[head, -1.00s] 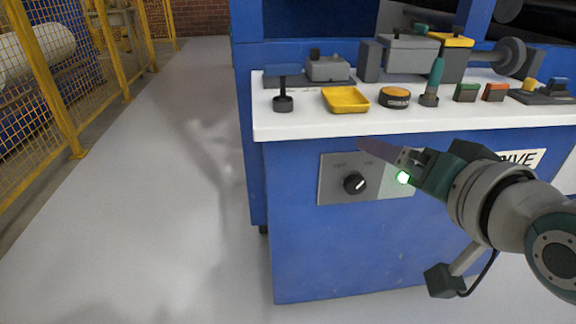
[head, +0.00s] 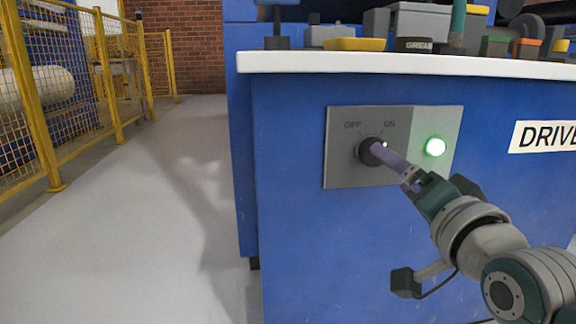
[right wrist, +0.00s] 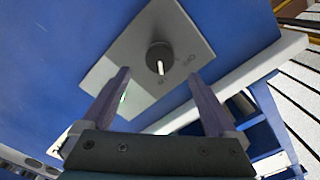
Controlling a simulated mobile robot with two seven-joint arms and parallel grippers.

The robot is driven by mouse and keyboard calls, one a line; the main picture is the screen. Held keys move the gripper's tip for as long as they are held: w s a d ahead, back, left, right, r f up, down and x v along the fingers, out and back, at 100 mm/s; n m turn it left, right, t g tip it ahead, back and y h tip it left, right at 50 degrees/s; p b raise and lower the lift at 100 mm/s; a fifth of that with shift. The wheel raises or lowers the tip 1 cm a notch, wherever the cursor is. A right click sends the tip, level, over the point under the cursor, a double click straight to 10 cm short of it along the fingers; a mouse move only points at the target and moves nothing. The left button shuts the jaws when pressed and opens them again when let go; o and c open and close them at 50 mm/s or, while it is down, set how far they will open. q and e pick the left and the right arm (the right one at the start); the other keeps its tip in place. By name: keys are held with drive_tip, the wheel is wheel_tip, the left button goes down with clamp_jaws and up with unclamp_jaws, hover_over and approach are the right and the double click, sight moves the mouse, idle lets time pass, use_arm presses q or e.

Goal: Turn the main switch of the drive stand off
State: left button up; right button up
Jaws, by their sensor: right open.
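The main switch is a round black knob (head: 368,151) on a grey plate (head: 340,172) marked OFF at left and ON at right, on the blue front of the drive stand (head: 310,240). A green lamp (head: 435,147) beside it is lit. My right gripper (head: 381,153) reaches in from the lower right, its fingers partly covering the knob. In the right wrist view the gripper (right wrist: 158,76) is open, with the knob (right wrist: 159,55) just beyond and between its fingertips. The knob's white pointer lies toward the ON side. No contact is visible. My left gripper is out of view.
A white worktop (head: 420,66) overhangs above the plate, carrying a yellow tray (head: 355,44), a dark tin (head: 415,45) and other items. A DRIVE label (head: 545,136) is at right. Open floor (head: 150,220) and a yellow mesh fence (head: 90,90) lie left.

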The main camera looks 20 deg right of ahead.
drive_tip(key=b+x, duration=0.3)
drive_tip(key=x, duration=0.4)
drive_tip(key=shift+w+b, duration=0.25)
drive_tip(key=shift+b, duration=0.05)
drive_tip(key=shift+c, duration=0.2)
drive_tip(key=c, duration=1.3)
